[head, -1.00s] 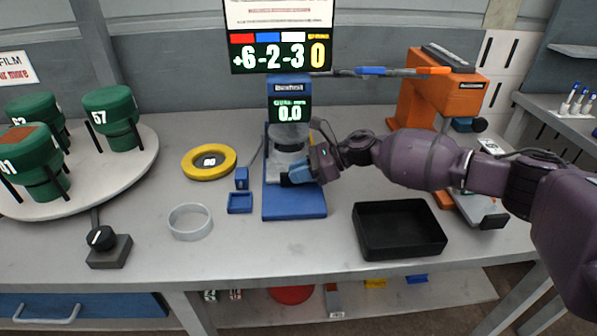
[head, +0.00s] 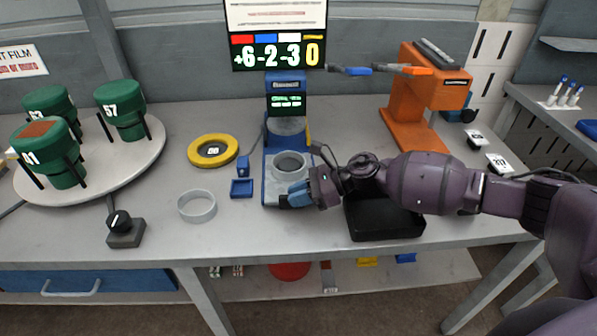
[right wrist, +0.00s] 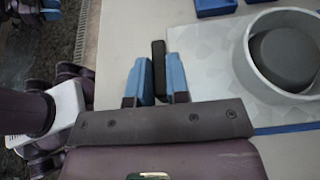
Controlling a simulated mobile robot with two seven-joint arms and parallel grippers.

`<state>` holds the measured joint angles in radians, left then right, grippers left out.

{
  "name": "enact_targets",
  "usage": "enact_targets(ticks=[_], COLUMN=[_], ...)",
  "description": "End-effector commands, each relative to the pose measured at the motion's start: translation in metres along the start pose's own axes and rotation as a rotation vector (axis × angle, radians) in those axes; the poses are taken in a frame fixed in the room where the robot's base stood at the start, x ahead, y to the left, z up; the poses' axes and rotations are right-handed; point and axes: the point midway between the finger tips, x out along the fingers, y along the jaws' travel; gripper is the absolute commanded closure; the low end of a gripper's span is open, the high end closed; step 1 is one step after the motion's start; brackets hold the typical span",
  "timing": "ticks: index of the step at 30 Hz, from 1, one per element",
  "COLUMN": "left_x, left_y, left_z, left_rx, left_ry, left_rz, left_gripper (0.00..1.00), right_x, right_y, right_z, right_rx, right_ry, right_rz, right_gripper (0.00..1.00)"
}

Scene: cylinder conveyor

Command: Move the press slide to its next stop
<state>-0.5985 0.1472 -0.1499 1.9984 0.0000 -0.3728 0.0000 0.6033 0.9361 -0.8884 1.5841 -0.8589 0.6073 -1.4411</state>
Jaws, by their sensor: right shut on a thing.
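The press (head: 287,84) is a blue stand with a small display, at the middle of the table. Its grey slide (head: 273,186) is out at the front of the base, clear of the press head. A grey ring-shaped cup stands on the slide, with a dark round piece inside (right wrist: 288,58). My right gripper (head: 298,196) is at the slide's front. In the right wrist view its blue fingers (right wrist: 158,82) are shut on the slide's black handle (right wrist: 158,62). The handle is hidden in the head view.
A black tray (head: 382,232) lies just right of the press, partly under my right arm. A pale ring (head: 197,205), a blue holder (head: 241,188) and a yellow ring (head: 213,151) are to the left. A turntable (head: 130,170) bears green canisters. An orange machine (head: 415,110) stands behind right.

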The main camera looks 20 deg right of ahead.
Motion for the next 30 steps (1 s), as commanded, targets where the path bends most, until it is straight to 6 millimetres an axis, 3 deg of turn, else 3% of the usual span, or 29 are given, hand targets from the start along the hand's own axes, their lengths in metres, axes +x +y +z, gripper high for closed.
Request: enact_targets(ticks=[3, 9, 24, 25, 30], left_x=[-0.007, -0.012, -0.009, -0.009, -0.009], left_y=[0.000, -0.001, -0.002, -0.002, -0.002], left_z=[-0.005, -0.016, -0.028, -0.028, -0.029], left_rx=[-0.010, -0.012, -0.005, -0.005, -0.004], left_ry=[0.001, 0.011, 0.028, 0.028, 0.029], left_rz=[-0.004, -0.005, -0.002, -0.002, -0.002], left_gripper=[0.57, 0.57, 0.57, 0.57, 0.57], right_x=[-0.002, -0.001, 0.001, 0.001, 0.001], right_y=[0.023, 0.045, 0.055, 0.055, 0.054], right_z=[0.004, 0.002, -0.002, -0.002, -0.002], right_rx=[0.000, 0.000, 0.002, 0.002, 0.002], right_ry=[-0.001, 0.000, 0.002, 0.002, 0.001], right_rz=[0.001, 0.001, 0.006, 0.006, 0.005], right_gripper=[1.00, 1.00, 1.00, 0.82, 0.58])
